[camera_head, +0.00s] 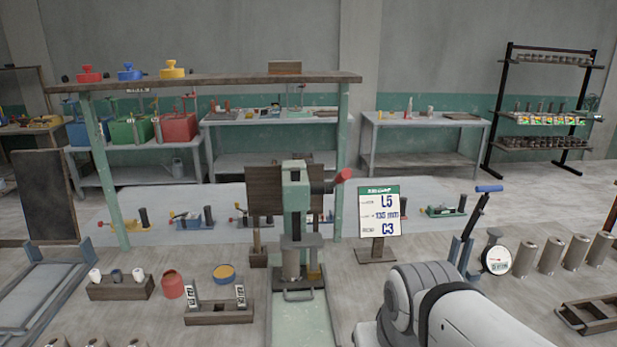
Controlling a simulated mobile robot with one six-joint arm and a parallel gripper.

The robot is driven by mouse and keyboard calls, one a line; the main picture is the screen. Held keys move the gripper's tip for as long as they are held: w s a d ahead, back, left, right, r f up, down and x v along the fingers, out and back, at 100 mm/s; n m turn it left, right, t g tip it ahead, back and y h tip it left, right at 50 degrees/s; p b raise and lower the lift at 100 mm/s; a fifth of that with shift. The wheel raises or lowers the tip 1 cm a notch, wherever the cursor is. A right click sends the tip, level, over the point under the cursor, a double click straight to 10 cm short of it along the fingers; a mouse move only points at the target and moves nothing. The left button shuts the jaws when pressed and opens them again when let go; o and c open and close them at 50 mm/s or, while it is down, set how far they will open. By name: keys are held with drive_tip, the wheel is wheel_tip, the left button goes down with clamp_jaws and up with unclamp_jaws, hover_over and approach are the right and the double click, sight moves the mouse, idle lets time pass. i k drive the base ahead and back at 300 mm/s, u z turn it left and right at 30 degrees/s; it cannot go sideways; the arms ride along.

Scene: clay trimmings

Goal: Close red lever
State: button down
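A green press (295,207) stands upright in the middle of the view, on a pale green base. A red lever handle (343,175) sticks out to the upper right of the press head, on a short dark arm. It seems tilted slightly upward. A metal cylinder (291,262) stands on the press base, below the head. Part of my own grey and white arm shows at the bottom right, apart from the press. My gripper is out of the picture, and nothing is seen touching the red lever.
A sign (380,212) reading L5, 105 mm, C3 stands right of the press. A blue-handled lever device (474,232) stands further right, near several metal cylinders. Left of the press are a wooden block with white pieces (121,287), a red pot (173,285) and a label rack (219,314).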

sight(346, 174)
drive_tip(key=z, duration=1.45)
drive_tip(key=k, duration=1)
drive_tip(key=u, duration=1.3)
drive_tip(key=i, duration=1)
drive_tip(key=u, duration=0.05)
